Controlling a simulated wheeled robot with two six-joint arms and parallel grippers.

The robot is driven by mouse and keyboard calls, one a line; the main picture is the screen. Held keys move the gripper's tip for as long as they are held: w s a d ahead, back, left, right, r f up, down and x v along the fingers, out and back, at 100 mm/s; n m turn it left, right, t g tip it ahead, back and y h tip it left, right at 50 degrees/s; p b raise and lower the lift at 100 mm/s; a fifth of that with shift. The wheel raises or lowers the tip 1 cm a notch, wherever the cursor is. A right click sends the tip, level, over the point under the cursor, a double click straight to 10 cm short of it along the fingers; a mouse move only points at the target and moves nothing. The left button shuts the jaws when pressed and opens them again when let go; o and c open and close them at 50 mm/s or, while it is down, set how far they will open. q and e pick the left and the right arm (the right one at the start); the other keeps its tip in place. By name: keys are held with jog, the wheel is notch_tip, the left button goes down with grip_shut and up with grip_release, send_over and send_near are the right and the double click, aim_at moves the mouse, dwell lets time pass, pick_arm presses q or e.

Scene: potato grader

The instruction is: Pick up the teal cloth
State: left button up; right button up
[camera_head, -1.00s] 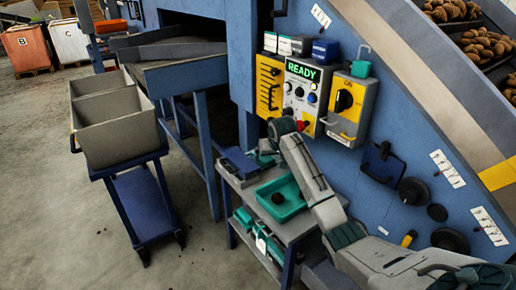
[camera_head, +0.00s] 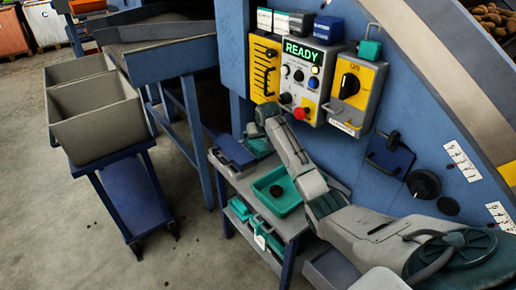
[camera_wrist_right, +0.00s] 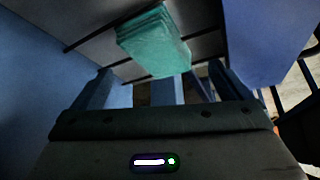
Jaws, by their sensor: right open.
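The teal cloth (camera_wrist_right: 155,44) is a folded, layered pad on a grey surface in the right wrist view, at the top centre. In the head view a teal patch (camera_head: 258,146) that seems to be the cloth shows on the cart's top, partly hidden by my right arm. My right gripper (camera_wrist_right: 160,68) is open and empty, with its two fingers left and right and the cloth beyond, between them. In the head view the right gripper (camera_head: 253,129) is small and partly hidden, close to the cloth. My left gripper is not in view.
The grey cart (camera_head: 299,226) carries a teal tray (camera_head: 293,207) and a blue box (camera_head: 235,152). The control panel (camera_head: 304,78) with a red button stands just behind the arm. A beige bin trolley (camera_head: 97,131) is at the left, with open floor around it.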

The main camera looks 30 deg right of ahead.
aim_at(258, 144)
jog(key=x, duration=0.4)
jog(key=shift+w+f+b, duration=0.1)
jog(key=shift+f+b, duration=0.1)
jog(key=shift+b, duration=0.1)
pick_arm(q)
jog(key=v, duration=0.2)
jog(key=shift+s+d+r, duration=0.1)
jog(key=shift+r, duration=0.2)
pick_arm(e)
jog(key=c, duration=1.1)
